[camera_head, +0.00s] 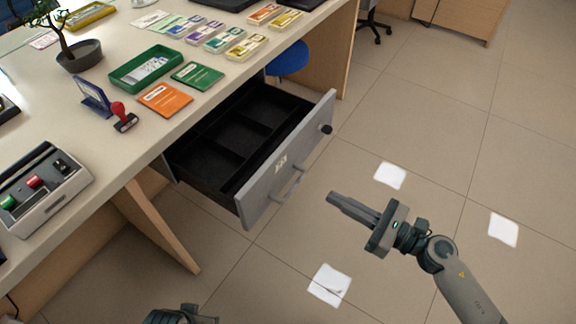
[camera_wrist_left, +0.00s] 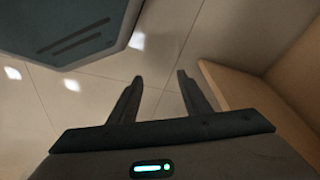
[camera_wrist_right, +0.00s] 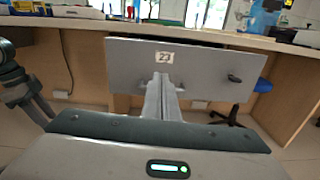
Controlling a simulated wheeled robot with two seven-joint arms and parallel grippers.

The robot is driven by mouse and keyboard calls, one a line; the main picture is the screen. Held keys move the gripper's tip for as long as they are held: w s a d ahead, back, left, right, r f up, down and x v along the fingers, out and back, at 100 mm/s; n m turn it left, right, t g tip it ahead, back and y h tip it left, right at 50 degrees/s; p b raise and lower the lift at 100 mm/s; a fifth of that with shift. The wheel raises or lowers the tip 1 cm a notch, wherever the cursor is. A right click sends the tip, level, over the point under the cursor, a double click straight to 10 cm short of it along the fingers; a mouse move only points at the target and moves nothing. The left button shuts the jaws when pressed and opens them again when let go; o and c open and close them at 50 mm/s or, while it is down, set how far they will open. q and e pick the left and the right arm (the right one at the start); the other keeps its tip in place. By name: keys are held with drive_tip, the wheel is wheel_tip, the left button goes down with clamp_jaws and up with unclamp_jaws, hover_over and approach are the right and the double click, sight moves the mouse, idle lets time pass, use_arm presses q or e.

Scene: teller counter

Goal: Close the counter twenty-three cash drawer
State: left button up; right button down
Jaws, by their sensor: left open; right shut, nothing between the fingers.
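The cash drawer (camera_head: 287,172) sticks out open from under the counter, its black divided inside bare. Its grey front has a bar handle, a round black knob and a label. In the right wrist view the drawer front (camera_wrist_right: 205,70) faces me squarely and its label reads 23. My right gripper (camera_head: 332,198) is shut and empty, pointing at the drawer front, with a gap between them in the head view. My left gripper (camera_head: 215,319) shows only partly at the bottom edge of the head view. In the left wrist view its fingers (camera_wrist_left: 160,90) are apart over bare floor.
The counter top (camera_head: 110,143) holds an orange booklet (camera_head: 165,98), a red-handled stamp (camera_head: 122,115), a green tray (camera_head: 147,68) and a grey device (camera_head: 40,190). A wooden leg panel (camera_head: 160,225) stands under the counter.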

use_arm(q)
drive_tip(key=shift+r, duration=0.2)
use_arm(e)
drive_tip(key=shift+s+a+r+n, duration=0.1)
drive_tip(key=shift+a+r+n, duration=0.05)
drive_tip(key=shift+n, duration=0.35)
use_arm(q)
drive_tip(key=shift+f, duration=0.1)
use_arm(e)
drive_tip(key=shift+a, duration=0.1)
use_arm(q)
wheel_tip(320, 180, down, 10)
drive_tip(key=p, duration=0.3)
drive_tip(key=shift+w+a+p, duration=0.15)
drive_tip(key=shift+p, duration=0.15)
use_arm(e)
approach(277, 168)
drive_tip(key=x, duration=0.6)
drive_tip(key=shift+a, duration=0.2)
